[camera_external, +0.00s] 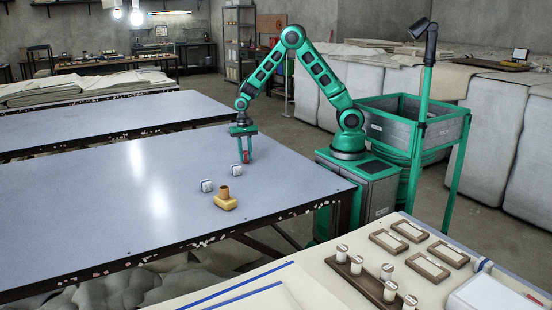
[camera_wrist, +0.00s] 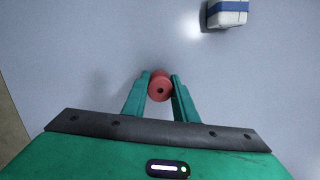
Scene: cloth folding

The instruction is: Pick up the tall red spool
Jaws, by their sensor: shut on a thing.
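The red spool (camera_wrist: 159,86) is between the fingertips of my gripper (camera_wrist: 160,88) in the wrist view, seen from its end with a dark hole in the middle. In the external view the red spool (camera_external: 246,157) shows at the fingertips of my gripper (camera_external: 244,157), which points straight down. The fingers are shut on the spool. It is at or very near the table's surface; I cannot tell whether it touches.
The blue-grey table (camera_external: 110,200) is mostly clear. A yellow-brown block with a round top (camera_external: 226,200) lies towards the front edge.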

